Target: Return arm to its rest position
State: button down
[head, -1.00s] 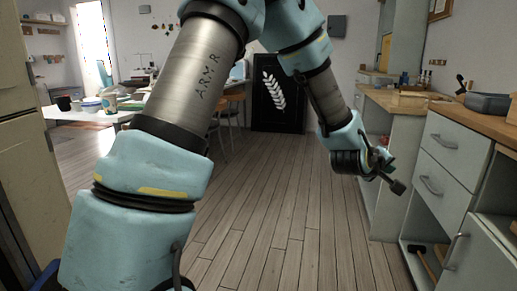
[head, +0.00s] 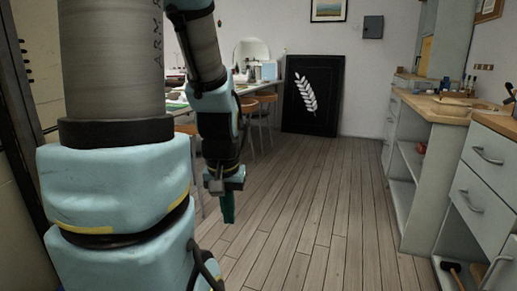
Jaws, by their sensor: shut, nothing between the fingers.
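My arm stands in the left half of the head view, large and close, with its forearm hanging down. My gripper (head: 228,208) points downward above the wooden floor, left of the middle. Its fingers are together, with nothing seen between them. It is clear of the furniture around it and touches nothing that I can see.
A counter with drawers and open shelves (head: 478,192) runs along the right. A black board with a white leaf (head: 313,95) leans on the back wall. Stools (head: 262,98) and a table are behind my arm. The middle floor (head: 300,215) is clear.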

notch_tip(320, 180, up, 24)
jog(key=p, duration=2.2)
jog(key=shift+r+p, duration=0.2)
jog(key=shift+p, duration=0.15)
